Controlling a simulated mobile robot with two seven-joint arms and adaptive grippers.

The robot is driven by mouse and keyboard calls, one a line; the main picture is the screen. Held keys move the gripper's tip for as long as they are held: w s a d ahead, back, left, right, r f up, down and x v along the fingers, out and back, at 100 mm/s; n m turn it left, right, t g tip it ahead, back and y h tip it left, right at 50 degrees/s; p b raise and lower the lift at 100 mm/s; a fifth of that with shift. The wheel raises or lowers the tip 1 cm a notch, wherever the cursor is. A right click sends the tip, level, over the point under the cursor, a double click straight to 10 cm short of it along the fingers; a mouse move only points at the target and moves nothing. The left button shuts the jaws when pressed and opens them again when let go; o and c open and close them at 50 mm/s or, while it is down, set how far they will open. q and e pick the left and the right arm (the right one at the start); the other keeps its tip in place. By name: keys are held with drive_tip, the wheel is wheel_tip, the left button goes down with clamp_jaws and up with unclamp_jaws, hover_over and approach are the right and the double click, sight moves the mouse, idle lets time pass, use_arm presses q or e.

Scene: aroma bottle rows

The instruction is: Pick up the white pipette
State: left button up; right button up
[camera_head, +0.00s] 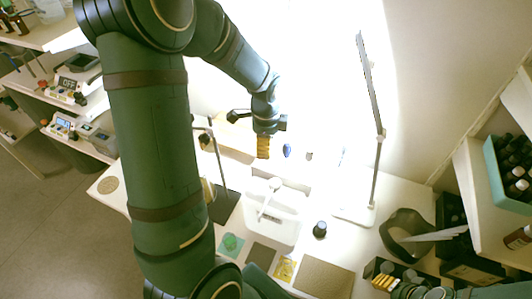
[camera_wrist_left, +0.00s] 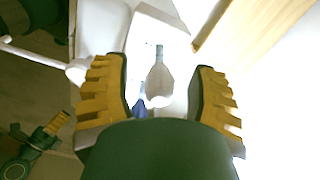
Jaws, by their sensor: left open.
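My left gripper (camera_head: 263,147) hangs over the back of the white worktop, pointing down. In the left wrist view its two yellow-padded fingers (camera_wrist_left: 161,98) are wide apart with nothing held. Beyond them, in the gap, shows a pale pear-shaped thing with a narrow grey-green neck (camera_wrist_left: 160,72). I cannot tell whether it is the white pipette. A small blue thing (camera_wrist_left: 140,104) shows beside it, and a blue thing (camera_head: 287,150) is right of the gripper in the head view. My right gripper (camera_head: 384,282) is low at the right; its opening is unclear.
A white basin (camera_head: 287,232) with a white rod-like piece (camera_head: 268,200) is in front of the left gripper. A dark-capped bottle (camera_head: 320,229) and a lamp stand (camera_head: 377,170) are to the right. A dark bowl (camera_head: 398,232) is farther right. Bottle shelves line the right side.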

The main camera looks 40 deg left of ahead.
use_arm(q)
drive_tip(key=shift+f, duration=0.15)
drive_tip(key=c, duration=0.8)
